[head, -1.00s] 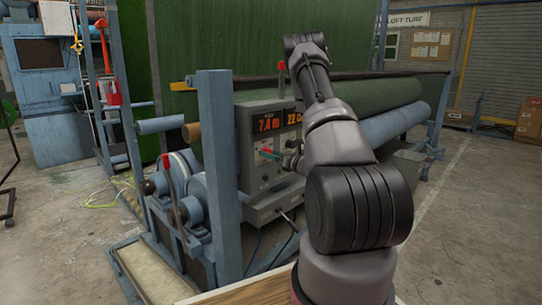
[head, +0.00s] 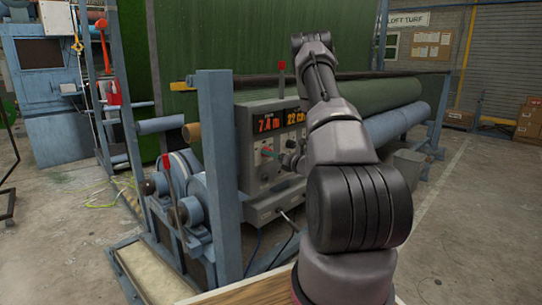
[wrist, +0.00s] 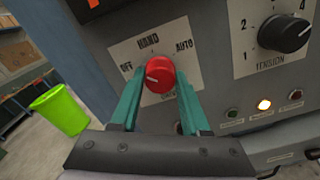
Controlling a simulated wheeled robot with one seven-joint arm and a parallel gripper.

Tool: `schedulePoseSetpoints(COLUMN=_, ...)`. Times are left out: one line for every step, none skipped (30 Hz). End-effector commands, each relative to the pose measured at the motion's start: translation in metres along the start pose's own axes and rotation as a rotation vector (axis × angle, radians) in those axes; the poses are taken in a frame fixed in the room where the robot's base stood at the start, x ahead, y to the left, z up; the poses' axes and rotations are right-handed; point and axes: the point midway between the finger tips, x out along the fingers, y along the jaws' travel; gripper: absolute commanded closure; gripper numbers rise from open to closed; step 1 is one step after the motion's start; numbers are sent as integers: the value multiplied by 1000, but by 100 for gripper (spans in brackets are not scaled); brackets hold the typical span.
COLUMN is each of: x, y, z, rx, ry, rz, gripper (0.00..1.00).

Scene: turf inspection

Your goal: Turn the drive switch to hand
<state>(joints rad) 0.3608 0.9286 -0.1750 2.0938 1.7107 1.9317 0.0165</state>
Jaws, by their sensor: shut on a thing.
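The drive switch (wrist: 160,74) is a round red knob on a pale plate marked OFF, HAND and AUTO. Its white pointer mark lies on the knob's left side, nearer OFF than HAND. My gripper (wrist: 159,84) has its two teal fingers on either side of the knob and is shut on it. In the head view my gripper (head: 269,154) is at the front of the grey control box (head: 258,188), small and partly hidden by my arm.
The black tension knob (wrist: 284,33) sits to the right, above several small indicator lamps, one lit (wrist: 264,105). A green bin (wrist: 60,108) stands at the left in the wrist view. A blue machine post (head: 220,175) stands left of the box.

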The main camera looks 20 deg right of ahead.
Motion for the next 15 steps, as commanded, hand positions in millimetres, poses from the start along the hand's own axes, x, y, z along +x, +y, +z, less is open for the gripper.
schedulePoseSetpoints(x=-1, y=-1, z=1, rx=41, ry=-2, rz=-1, gripper=100)
schedulePoseSetpoints(x=-1, y=-1, z=1, rx=69, ry=-2, rz=-2, gripper=100)
schedulePoseSetpoints(x=-1, y=-1, z=1, rx=106, ry=-1, rz=-2, gripper=100)
schedulePoseSetpoints(x=-1, y=-1, z=1, rx=134, ry=-1, rz=-2, gripper=100)
schedulePoseSetpoints(x=-1, y=-1, z=1, rx=163, ry=-2, rz=-2, gripper=100)
schedulePoseSetpoints(x=-1, y=-1, z=0, rx=202, ry=-2, rz=-1, gripper=100)
schedulePoseSetpoints(x=-1, y=-1, z=0, rx=231, ry=-2, rz=-2, gripper=100)
schedulePoseSetpoints(x=-1, y=-1, z=0, rx=259, ry=-1, rz=-2, gripper=100)
schedulePoseSetpoints(x=-1, y=-1, z=0, rx=297, ry=-1, rz=-2, gripper=100)
schedulePoseSetpoints(x=-1, y=-1, z=0, rx=325, ry=-1, rz=-2, gripper=100)
schedulePoseSetpoints(x=-1, y=-1, z=0, rx=353, ry=-1, rz=-2, gripper=100)
schedulePoseSetpoints(x=-1, y=-1, z=0, rx=391, ry=-1, rz=-2, gripper=100)
schedulePoseSetpoints(x=-1, y=-1, z=0, rx=417, ry=-1, rz=-2, gripper=100)
schedulePoseSetpoints(x=-1, y=-1, z=0, rx=443, ry=-1, rz=-2, gripper=100)
schedulePoseSetpoints(x=-1, y=-1, z=0, rx=478, ry=-1, rz=-2, gripper=100)
